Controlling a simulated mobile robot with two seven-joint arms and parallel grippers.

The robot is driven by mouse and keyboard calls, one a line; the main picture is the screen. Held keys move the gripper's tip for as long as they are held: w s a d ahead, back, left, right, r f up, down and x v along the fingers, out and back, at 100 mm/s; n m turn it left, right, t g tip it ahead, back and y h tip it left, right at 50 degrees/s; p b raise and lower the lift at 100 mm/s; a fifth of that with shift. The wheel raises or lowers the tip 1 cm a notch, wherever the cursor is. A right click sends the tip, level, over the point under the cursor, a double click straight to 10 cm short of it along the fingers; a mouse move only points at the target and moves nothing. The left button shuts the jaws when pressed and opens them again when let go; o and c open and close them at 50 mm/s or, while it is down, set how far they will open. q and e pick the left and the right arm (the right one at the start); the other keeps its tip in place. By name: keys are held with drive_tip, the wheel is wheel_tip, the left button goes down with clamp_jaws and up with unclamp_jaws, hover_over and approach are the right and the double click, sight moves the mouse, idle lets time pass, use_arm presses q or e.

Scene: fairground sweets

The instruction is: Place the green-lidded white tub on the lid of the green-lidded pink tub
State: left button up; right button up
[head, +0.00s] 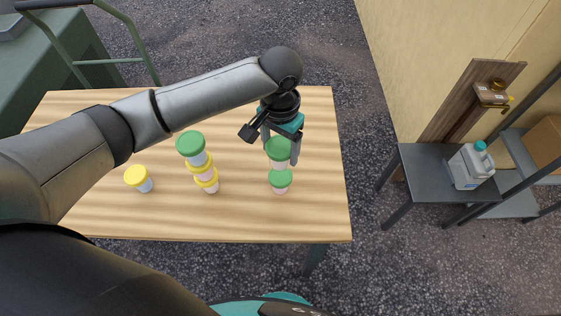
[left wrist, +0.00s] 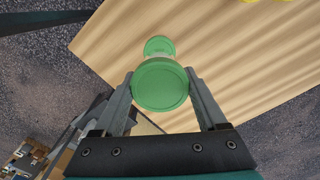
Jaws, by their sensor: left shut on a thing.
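My left gripper (head: 281,160) points down at the right part of the table and is shut on a green-lidded tub, the white tub (head: 278,150). Its round green lid (left wrist: 160,84) shows between the fingers in the left wrist view. The green-lidded pink tub (head: 280,180) stands upright on the table, just below the held tub in the head view. Its lid also shows in the left wrist view (left wrist: 159,45), partly overlapped by the held tub. I cannot tell whether the two tubs touch. My right gripper is not in view.
On the wooden table (head: 315,215), a stack of tubs, with a green lid (head: 190,144) on top and yellow lids below, stands to the left. A lone yellow-lidded tub (head: 138,178) is further left. A grey side table (head: 430,170) with a jug (head: 470,166) is at right.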

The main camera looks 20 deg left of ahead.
sight(281, 145)
use_arm(q)
wheel_tip(281, 145, down, 5)
drive_tip(key=shift+f+b, duration=0.1)
drive_tip(key=shift+b, duration=0.25)
drive_tip(key=shift+f, duration=0.1)
drive_tip(key=shift+f, duration=0.15)
drive_tip(key=o, duration=1.3)
wheel_tip(281, 145, up, 12)
drive_tip(key=shift+r+p, duration=0.15)
drive_tip(key=shift+p, duration=0.65)
